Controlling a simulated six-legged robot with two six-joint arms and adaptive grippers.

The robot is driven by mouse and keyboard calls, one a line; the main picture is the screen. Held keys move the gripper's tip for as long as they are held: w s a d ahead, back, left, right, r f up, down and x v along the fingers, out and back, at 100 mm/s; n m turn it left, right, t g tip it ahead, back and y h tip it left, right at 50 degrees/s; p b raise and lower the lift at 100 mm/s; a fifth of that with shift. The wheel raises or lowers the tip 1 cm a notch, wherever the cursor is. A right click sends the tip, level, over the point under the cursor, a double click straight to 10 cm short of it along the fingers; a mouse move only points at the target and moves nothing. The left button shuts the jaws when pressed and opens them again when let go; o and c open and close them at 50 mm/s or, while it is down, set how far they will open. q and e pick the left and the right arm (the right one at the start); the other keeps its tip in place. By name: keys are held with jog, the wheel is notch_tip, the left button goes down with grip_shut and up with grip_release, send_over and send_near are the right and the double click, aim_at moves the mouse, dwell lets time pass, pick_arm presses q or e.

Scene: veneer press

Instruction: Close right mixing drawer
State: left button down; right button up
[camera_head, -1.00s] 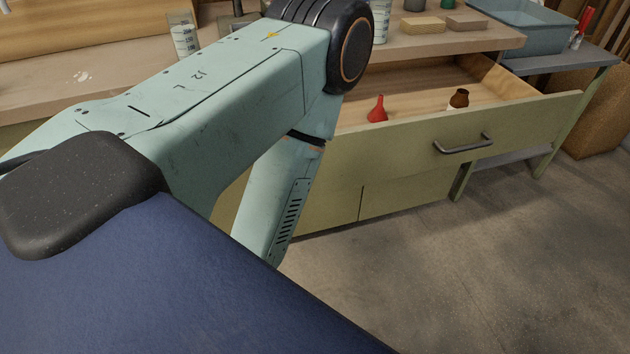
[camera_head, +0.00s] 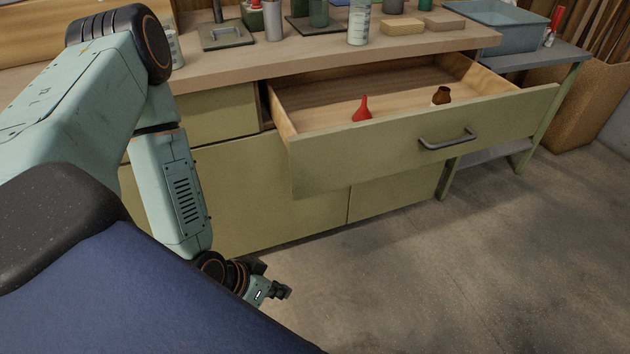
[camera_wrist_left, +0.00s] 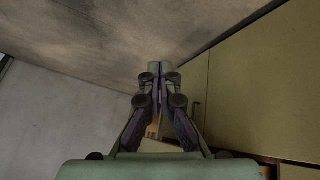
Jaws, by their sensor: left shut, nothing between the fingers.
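The right mixing drawer (camera_head: 345,160) is pulled well out of the green cabinet, with a dark bar handle (camera_head: 447,139) on its front. Inside it stand a red funnel (camera_head: 362,110) and a small brown bottle (camera_head: 441,96). My left gripper (camera_head: 285,291) is low, left of and below the drawer front, apart from it. In the left wrist view the left gripper (camera_wrist_left: 159,72) is shut with its fingers together and nothing between them. A green cabinet panel (camera_wrist_left: 250,85) shows at the right of that view. My right gripper is not in view.
The worktop (camera_head: 230,68) above the drawer carries a beaker (camera_head: 359,24), wooden blocks (camera_head: 403,27) and other containers. A blue tub (camera_head: 490,25) stands on a side table at the right. The concrete floor (camera_head: 430,270) before the drawer is clear.

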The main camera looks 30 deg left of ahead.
aim_at(315, 179)
pick_arm(q)
jog(key=w+a+r+m+t+h, duration=0.2)
jog(key=w+r+m+t, duration=0.4)
jog(key=m, duration=0.5)
jog(key=w+a+r+m+t+h, duration=0.15)
jog(key=r+m+t, duration=0.25)
jog(key=r+m, duration=0.5)
jog(key=shift+m+h, duration=0.45)
jog(key=shift+m, duration=0.35)
jog(key=w+b, duration=0.2)
jog(key=w, duration=0.1)
jog(key=w+b, duration=0.3)
jog(key=w, duration=0.1)
jog(key=w+b, duration=0.2)
jog(key=w, duration=0.2)
jog(key=shift+d+f, duration=0.4)
jog(key=shift+w+a, duration=0.1)
jog(key=shift+w, duration=0.1)
jog(key=shift+a, duration=0.1)
